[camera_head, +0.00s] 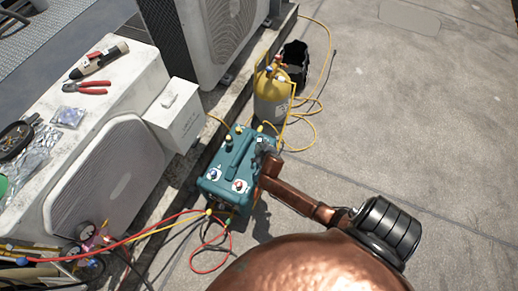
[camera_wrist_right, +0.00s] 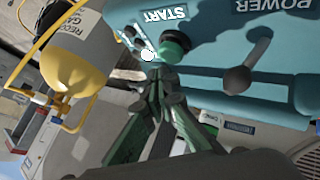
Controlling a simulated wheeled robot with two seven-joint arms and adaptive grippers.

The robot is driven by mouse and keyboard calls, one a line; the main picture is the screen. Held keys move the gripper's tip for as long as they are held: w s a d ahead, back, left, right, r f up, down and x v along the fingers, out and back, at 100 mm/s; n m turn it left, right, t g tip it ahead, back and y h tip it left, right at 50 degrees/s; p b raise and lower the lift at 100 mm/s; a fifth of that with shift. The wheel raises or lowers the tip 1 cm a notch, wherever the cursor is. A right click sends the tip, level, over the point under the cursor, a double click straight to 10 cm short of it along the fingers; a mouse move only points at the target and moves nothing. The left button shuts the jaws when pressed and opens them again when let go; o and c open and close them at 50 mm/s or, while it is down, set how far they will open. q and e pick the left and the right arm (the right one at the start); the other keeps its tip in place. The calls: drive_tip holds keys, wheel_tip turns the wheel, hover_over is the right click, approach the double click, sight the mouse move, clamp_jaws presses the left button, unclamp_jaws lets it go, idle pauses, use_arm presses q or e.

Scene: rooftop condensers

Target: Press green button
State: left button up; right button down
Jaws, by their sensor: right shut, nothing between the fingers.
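The teal machine (camera_head: 217,178) stands on the rooftop floor beside the condensers; its panel also fills the top of the right wrist view (camera_wrist_right: 215,88). A round dark green button (camera_wrist_right: 174,46) sits under the START label on that panel. My right gripper (camera_wrist_right: 160,76) is shut and empty, its fingertips just below the button in that view; I cannot tell whether they touch it. In the head view my right gripper (camera_head: 267,148) is at the machine's right end, where the button cannot be made out. My left gripper is not in view.
A black lever (camera_wrist_right: 241,76) sits under the POWER label. A yellow gas cylinder (camera_head: 271,98) and a black bucket (camera_head: 296,62) stand behind the machine. Hoses (camera_head: 209,268) lie around it. Condensers (camera_head: 112,172) line the left; open floor (camera_head: 420,120) lies right.

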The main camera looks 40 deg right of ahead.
drive_tip(key=shift+f, duration=0.1)
idle(0.5)
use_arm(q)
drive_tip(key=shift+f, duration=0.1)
use_arm(e)
drive_tip(key=shift+f, duration=0.3)
use_arm(q)
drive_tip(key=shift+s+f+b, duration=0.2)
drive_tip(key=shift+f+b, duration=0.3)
drive_tip(key=shift+b, duration=0.05)
use_arm(e)
drive_tip(key=shift+s+f, duration=0.1)
drive_tip(key=shift+f, duration=0.8)
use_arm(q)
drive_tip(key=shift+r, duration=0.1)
use_arm(e)
drive_tip(key=shift+r, duration=0.15)
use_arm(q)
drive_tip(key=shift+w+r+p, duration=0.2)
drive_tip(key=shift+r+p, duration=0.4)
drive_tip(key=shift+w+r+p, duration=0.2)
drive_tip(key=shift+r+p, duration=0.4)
use_arm(e)
drive_tip(key=shift+r, duration=1.15)
